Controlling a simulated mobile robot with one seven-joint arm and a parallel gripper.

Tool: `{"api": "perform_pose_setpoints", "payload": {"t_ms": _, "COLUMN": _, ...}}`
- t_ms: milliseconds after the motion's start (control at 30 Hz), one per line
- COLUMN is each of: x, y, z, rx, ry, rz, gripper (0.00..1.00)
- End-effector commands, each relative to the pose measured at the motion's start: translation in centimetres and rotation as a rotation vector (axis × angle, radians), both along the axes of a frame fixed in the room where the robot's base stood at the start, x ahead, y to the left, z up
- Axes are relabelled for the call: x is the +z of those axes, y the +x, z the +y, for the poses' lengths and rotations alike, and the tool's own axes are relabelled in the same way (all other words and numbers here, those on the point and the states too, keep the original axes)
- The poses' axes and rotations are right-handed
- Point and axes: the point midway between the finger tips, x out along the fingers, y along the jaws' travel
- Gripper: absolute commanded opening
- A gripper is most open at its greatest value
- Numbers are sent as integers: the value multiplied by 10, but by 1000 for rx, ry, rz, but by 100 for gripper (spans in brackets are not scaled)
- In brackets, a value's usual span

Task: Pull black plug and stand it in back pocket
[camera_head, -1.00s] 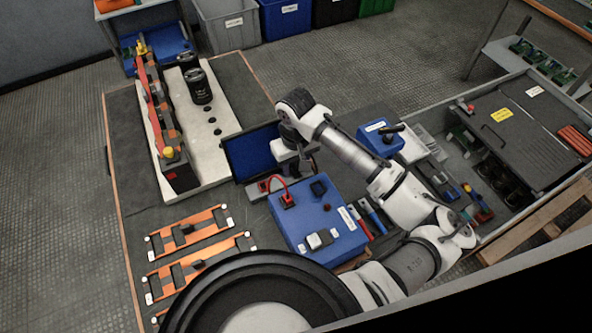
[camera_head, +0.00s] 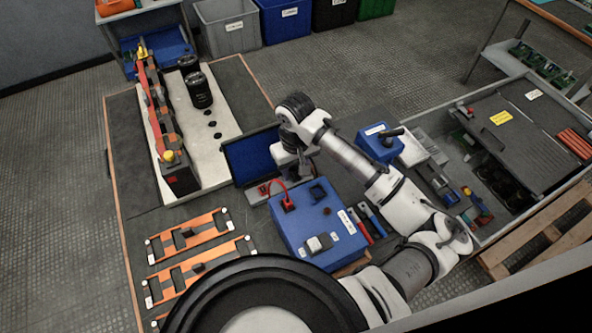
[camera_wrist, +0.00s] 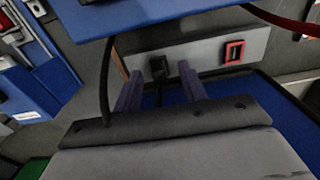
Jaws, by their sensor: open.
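My gripper (camera_wrist: 160,78) is open, its two fingers on either side of the black plug (camera_wrist: 158,68) in the wrist view. The plug sits at the face of a grey strip (camera_wrist: 202,54); I cannot tell whether the fingers touch it. A red-framed socket (camera_wrist: 233,52) is to its right. A black cable (camera_wrist: 103,80) hangs left of the fingers. In the head view my wrist hides the plug. The blue box (camera_head: 300,240) has a red plug (camera_head: 288,204) with a red cable on top and a dark square opening (camera_head: 318,192), possibly a pocket; which is the back pocket is unclear.
A blue-lined open tray (camera_head: 252,155) lies behind the gripper. A white board with black cylinders (camera_head: 199,90) stands at left, orange frames (camera_head: 188,233) in front. Red and blue hand tools (camera_head: 368,220) lie right of the blue box. A smaller blue box (camera_head: 380,140) stands farther right.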

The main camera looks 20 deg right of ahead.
Motion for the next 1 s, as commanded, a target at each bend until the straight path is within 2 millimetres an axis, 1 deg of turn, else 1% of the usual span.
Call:
{"api": "perform_pose_setpoints", "payload": {"t_ms": 467, "x": 0, "y": 0, "z": 0, "rx": 0, "ry": -1, "rz": 1, "gripper": 42}}
{"api": "perform_pose_setpoints", "payload": {"t_ms": 800, "x": 0, "y": 0, "z": 0, "rx": 0, "ry": -1, "rz": 0, "gripper": 0}}
{"api": "perform_pose_setpoints", "payload": {"t_ms": 1000, "x": 0, "y": 0, "z": 0, "rx": 0, "ry": -1, "rz": 0, "gripper": 0}}
